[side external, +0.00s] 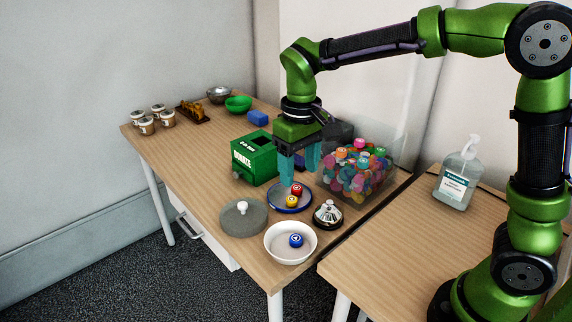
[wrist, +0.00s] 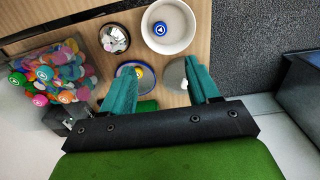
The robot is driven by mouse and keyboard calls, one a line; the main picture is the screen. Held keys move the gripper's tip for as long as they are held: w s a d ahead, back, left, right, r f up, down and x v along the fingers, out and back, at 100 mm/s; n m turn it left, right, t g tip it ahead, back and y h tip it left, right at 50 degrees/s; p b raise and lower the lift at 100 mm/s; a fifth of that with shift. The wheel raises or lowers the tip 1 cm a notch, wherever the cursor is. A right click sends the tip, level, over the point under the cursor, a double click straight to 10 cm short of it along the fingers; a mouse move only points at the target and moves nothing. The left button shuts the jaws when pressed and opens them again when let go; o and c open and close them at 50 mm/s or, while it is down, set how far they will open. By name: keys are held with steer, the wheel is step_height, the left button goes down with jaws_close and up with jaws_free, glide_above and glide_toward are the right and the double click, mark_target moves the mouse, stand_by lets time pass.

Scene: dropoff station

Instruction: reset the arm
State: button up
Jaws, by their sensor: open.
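My gripper (side external: 299,174) points down with its two teal fingers apart and nothing between them. It hangs just behind and above a blue-rimmed plate (side external: 278,206), in front of the green donate box (side external: 254,160). A red round piece (side external: 297,189) and a yellow round piece (side external: 292,202) lie on the plate. A white bowl (side external: 290,256) holds a blue round piece (side external: 296,240).
A clear bin of colourful pieces (side external: 357,176) stands close right of my gripper. A silver bell (side external: 327,214) and a grey round lid (side external: 243,219) are near the plate. A blue block (side external: 258,118), a green bowl (side external: 238,104) and jars (side external: 146,125) stand farther back. A pump bottle (side external: 457,178) is on the right table.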

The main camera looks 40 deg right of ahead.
steer(key=shift+r, duration=0.25)
steer(key=s+d+r+m+t+y, duration=0.1)
steer(key=s+d+r+m+t, duration=0.1)
steer(key=s, duration=0.5)
steer(key=s+d+r+m+t+y, duration=0.1)
steer(key=s+d+r+m+t, duration=0.1)
steer(key=s+d+t, duration=0.2)
steer(key=s+t, duration=0.1)
steer(key=s, duration=0.2)
steer(key=shift+s+d, duration=0.25)
steer(key=shift+s, duration=0.1)
